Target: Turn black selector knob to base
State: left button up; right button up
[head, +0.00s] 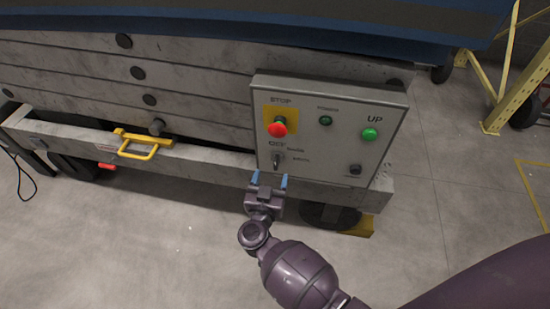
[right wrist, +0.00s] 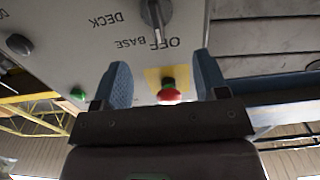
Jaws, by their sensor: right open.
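The selector knob (head: 277,160) is on the lower left of the grey control panel (head: 325,97), below the red stop button. In the right wrist view the dark knob (right wrist: 155,12) is at the top edge, partly cut off, with the words DECK, BASE and OFF printed upside down near it. Its grip looks roughly upright in that picture; I cannot tell which word it points to. My right gripper (head: 269,180) is open, its blue fingers just below the knob and apart from it. Nothing is between the fingers. My left gripper is out of view.
The red stop button (head: 278,128) is on a yellow plate above the knob. A green button (head: 369,134) and a black button (head: 355,169) are on the panel's right side. A yellow handle (head: 138,148) sticks out left of the panel. The floor in front is open.

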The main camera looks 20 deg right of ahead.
aim_at(275, 163)
jog(key=x, duration=0.1)
jog(key=b+x, duration=0.1)
jog(key=x, duration=0.3)
jog(key=shift+w+d+f, duration=0.15)
jog(key=shift+f, duration=0.15)
jog(key=shift+w+d+r+b, duration=0.25)
jog(key=shift+w+d+b, duration=0.15)
jog(key=shift+w, duration=0.35)
jog(key=c, duration=0.9)
